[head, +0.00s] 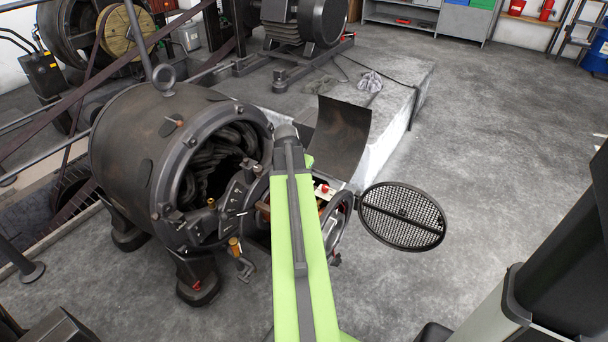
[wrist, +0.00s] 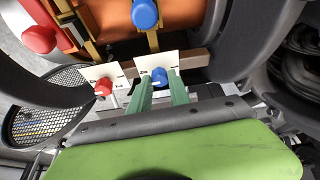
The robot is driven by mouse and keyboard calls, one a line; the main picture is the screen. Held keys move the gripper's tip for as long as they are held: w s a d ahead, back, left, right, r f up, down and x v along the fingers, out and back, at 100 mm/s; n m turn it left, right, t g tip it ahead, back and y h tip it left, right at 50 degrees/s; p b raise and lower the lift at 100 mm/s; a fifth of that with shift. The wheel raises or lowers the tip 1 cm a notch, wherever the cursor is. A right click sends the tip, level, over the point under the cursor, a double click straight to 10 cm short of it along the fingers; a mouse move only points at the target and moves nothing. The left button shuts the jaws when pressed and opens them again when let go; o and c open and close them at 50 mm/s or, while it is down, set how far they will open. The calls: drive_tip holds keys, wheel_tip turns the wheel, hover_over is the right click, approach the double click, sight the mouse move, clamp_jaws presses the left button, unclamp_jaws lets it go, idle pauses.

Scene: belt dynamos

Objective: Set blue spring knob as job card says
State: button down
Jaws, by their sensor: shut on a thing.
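In the wrist view, my gripper (wrist: 161,84) has its two green fingers shut on a small blue knob (wrist: 159,76). The knob stands on a white plate (wrist: 190,59) with dark marks, most of them hidden by the fingers and knob. To its left, a small red knob (wrist: 103,87) sits on a similar white plate (wrist: 97,72). A larger blue knob (wrist: 145,14) sits on a brass arm farther up. In the head view, my green arm hides the gripper and blue knob; the red knob (head: 323,189) shows beside the arm. I cannot make out a job card.
The dark dynamo housing (head: 140,150) stands left of my arm. An open mesh cover (head: 403,215) juts out to the right, and a raised curved metal panel (head: 338,135) stands behind. A larger red knob (wrist: 38,39) is at upper left in the wrist view. Right-hand floor is clear.

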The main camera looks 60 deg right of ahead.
drive_tip(key=shift+m, duration=0.4)
drive_tip(key=c, duration=1.2)
unclamp_jaws()
drive_tip(key=shift+r, duration=0.1)
drive_tip(key=p+v, duration=1.6)
drive_tip(key=v, duration=0.1)
drive_tip(key=shift+w, duration=0.2)
